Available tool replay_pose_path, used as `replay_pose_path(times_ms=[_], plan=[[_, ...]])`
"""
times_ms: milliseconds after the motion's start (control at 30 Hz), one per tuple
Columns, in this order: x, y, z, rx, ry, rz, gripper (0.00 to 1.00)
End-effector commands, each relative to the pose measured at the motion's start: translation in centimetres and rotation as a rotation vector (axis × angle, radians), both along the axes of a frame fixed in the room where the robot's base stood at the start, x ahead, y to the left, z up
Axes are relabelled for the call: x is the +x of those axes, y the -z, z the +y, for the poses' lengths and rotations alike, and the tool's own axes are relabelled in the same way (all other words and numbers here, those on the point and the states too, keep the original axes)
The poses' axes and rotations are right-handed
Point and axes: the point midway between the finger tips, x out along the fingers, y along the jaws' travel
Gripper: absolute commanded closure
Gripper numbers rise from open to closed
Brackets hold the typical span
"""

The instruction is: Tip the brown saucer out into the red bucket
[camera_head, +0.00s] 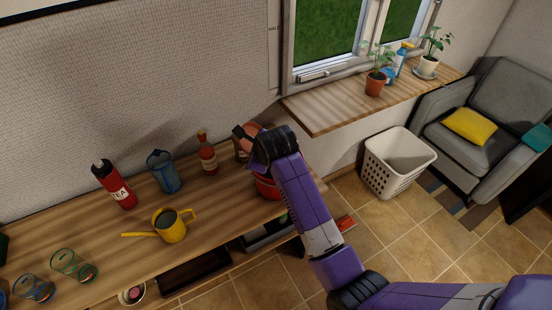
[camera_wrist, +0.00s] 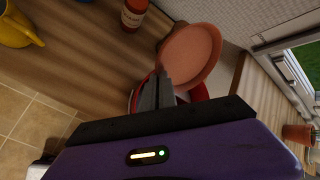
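The brown saucer (camera_wrist: 192,55) is steeply tilted in the wrist view, with its inner face showing and nothing visible on it. My gripper (camera_wrist: 162,88) is shut on the saucer's near rim. In the head view the saucer (camera_head: 251,128) shows partly behind my gripper (camera_head: 243,135). The red bucket (camera_head: 267,188) stands on the wooden counter below the saucer, mostly hidden by my arm. In the wrist view the bucket (camera_wrist: 198,93) shows behind the fingers and under the saucer. Its inside cannot be seen well.
A sauce bottle (camera_head: 207,153), a blue container (camera_head: 164,171), a red tea bottle (camera_head: 114,184) and a yellow watering can (camera_head: 173,225) stand left along the counter. A brown object (camera_head: 240,153) sits close behind the bucket. The window shelf (camera_head: 322,112) is at right.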

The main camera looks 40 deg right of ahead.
Motion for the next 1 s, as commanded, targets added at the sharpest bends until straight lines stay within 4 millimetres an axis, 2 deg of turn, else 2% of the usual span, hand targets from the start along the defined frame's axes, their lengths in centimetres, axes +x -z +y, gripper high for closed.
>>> replay_pose_path(times_ms=[233, 500, 1000], plan=[[1.5, 0.1, 0.6, -0.065, -0.002, 0.139, 1.0], [3.4, -0.9, 1.4, -0.122, -0.003, 0.275, 1.0], [6.4, 0.7, 2.7, -0.214, -0.012, 0.509, 1.0]])
